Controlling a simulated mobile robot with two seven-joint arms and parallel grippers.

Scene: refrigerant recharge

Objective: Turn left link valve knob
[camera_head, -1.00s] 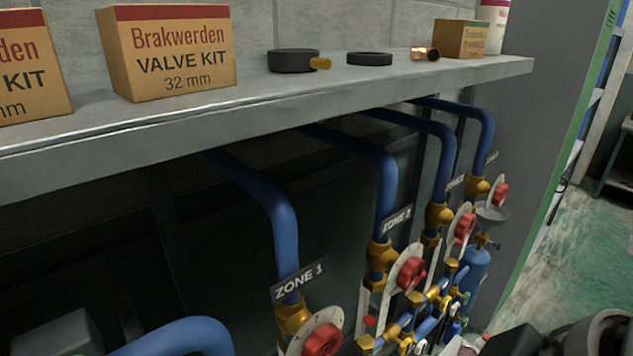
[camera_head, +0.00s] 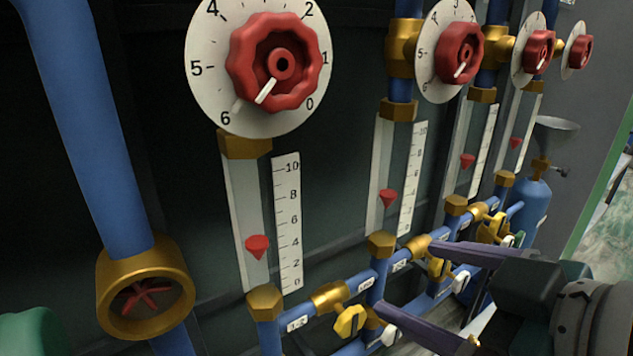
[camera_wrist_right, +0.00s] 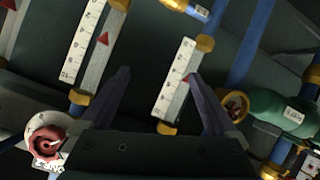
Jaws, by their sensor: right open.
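The left link valve knob (camera_head: 350,321) is a yellow handle on a brass valve body (camera_head: 329,297), low in the head view. It sits in the blue link pipe by a "1-2" label. More yellow link knobs, a middle one (camera_head: 437,268) and a right one (camera_head: 497,226), follow to the right. My right gripper (camera_head: 404,278) comes in from the right, open, its fingers wide apart. Its near fingertip appears just right of the left knob; the depth gap is unclear. Its open fingers (camera_wrist_right: 157,76) in the wrist view hold nothing. My left gripper is out of view.
A large red dial knob (camera_head: 277,63) and flow tubes with red floats (camera_head: 257,247) stand above the link pipe. White handles (camera_head: 390,335) sit close beside the yellow knobs. A blue pipe with a brass ring (camera_head: 146,290) is at left, a blue bottle (camera_head: 535,204) at right.

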